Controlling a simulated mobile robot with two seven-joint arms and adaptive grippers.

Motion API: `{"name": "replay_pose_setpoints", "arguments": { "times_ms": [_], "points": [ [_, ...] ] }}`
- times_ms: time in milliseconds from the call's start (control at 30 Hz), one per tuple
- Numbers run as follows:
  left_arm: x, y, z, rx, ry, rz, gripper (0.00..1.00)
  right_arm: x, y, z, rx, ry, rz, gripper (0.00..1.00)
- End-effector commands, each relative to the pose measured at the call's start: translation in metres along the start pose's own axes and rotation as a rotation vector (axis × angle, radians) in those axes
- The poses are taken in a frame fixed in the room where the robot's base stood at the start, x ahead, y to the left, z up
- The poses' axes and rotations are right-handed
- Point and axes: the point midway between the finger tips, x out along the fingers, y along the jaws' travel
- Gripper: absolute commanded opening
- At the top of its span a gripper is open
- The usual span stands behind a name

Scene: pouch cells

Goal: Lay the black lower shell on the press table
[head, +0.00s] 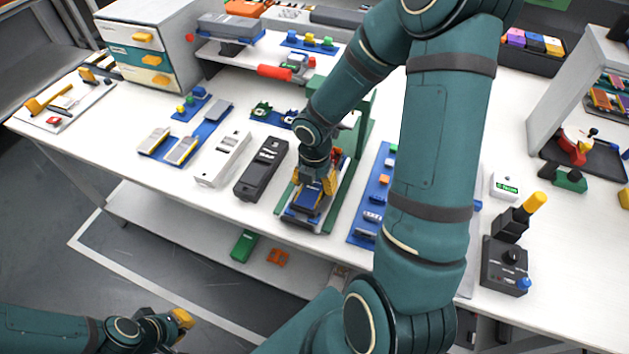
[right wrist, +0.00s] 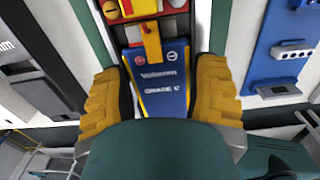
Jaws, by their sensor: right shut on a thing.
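A long black shell (head: 262,168) lies on the white worktop, just left of the green-railed press; part of it also shows at the left of the right wrist view (right wrist: 42,88). The press table (head: 300,218) is a low grey bed between green rails. My right gripper (head: 315,187) is over this bed, shut on a blue block with white lettering (right wrist: 165,85). The block is level with the bed; I cannot tell whether it rests on it. My left gripper (head: 180,320) is low at the front left, away from the worktop; its jaw gap is not clear.
A white shell (head: 222,158) lies left of the black one. A blue tray with grey cells (head: 183,148) is further left. A blue board with small parts (head: 370,205) is right of the press. A black control box (head: 505,265) stands at the front right. My right arm hides the middle.

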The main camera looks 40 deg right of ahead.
Motion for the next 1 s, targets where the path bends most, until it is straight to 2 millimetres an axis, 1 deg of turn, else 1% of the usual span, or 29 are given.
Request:
{"name": "replay_pose_setpoints", "arguments": {
  "times_ms": [567, 600, 633, 667, 1000],
  "points": [
    [0.01, -0.004, 0.001, 0.0, 0.0, 0.0, 0.0, 0.014, 0.0, 0.0, -0.001, 0.0, 0.0, 0.25],
    [0.009, -0.003, 0.001, 0.0, 0.0, 0.0, 0.0, 0.013, 0.0, 0.0, -0.001, 0.0, 0.001, 0.75],
    [0.009, -0.003, 0.001, 0.0, 0.0, 0.0, 0.0, 0.013, 0.0, 0.0, 0.0, 0.0, 0.001, 0.86],
    [0.009, -0.003, 0.001, 0.0, 0.0, 0.0, 0.0, 0.013, 0.0, 0.0, 0.0, 0.0, 0.001, 0.91],
    [0.009, -0.003, 0.001, 0.0, 0.0, 0.0, 0.0, 0.011, 0.0, 0.0, 0.0, 0.0, 0.0, 0.91]
  ]
}}
